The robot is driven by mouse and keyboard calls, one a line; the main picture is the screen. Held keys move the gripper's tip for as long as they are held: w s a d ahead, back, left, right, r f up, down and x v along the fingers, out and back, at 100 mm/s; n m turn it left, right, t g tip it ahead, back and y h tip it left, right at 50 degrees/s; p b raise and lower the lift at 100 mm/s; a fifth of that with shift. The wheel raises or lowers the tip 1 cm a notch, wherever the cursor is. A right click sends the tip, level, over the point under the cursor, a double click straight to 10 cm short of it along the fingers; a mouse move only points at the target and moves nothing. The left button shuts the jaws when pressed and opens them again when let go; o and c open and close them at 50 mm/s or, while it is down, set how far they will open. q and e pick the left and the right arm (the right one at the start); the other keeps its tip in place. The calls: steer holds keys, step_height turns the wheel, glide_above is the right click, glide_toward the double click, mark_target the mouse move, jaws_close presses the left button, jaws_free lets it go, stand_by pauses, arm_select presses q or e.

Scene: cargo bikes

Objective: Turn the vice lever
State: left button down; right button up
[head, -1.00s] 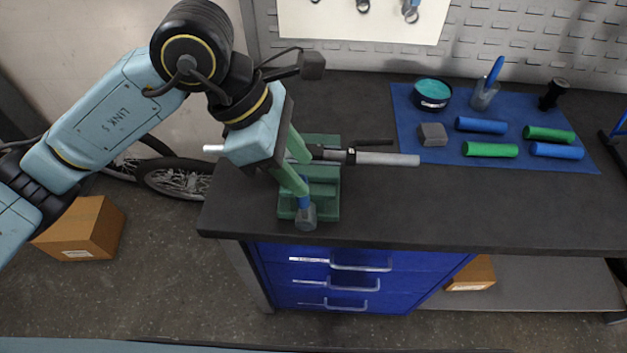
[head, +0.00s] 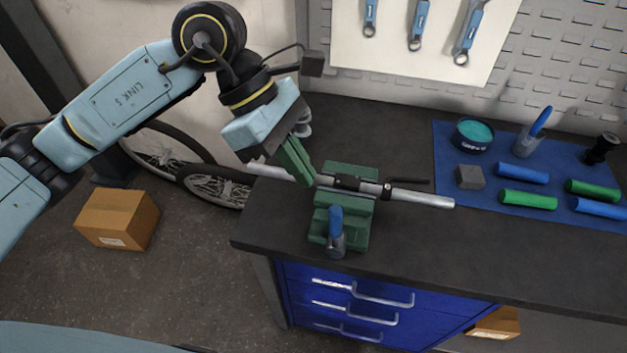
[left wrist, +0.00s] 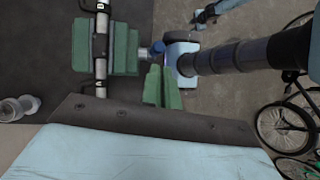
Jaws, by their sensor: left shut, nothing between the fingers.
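The green vice (head: 345,212) stands on the left end of the dark workbench, clamping a metal tube (head: 420,198) that runs left to right. Its lever has a blue grip (head: 335,222) and stands upright at the vice's front, by a grey metal end. My left gripper (head: 306,174) has its green fingers together and empty. It is left of the vice and behind the lever, apart from the lever. In the left wrist view the fingers (left wrist: 162,82) are near the vice (left wrist: 124,50), with the blue lever grip (left wrist: 157,48) just beyond them. My right gripper is not seen.
A blue mat (head: 450,150) on the right holds a round tin (head: 473,134), a grey block (head: 469,177) and several blue and green grips. Wrenches hang on a board (head: 395,60) behind. A bicycle wheel and cardboard box (head: 117,217) are left of the bench.

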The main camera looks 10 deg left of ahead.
arm_select(q)
steer(key=w+a+f+m+h+p, duration=0.1)
steer(key=w+a+f+h+p, duration=0.15)
steer(key=a+p, duration=0.45)
steer(key=p, duration=0.2)
glide_toward(335, 233)
step_height(335, 233, down, 4)
steer(key=d, duration=0.2)
steer(key=shift+w+d+r+g+h, duration=0.1)
steer(key=shift+w+d+g+h, duration=0.2)
steer(key=shift+d+h, duration=0.05)
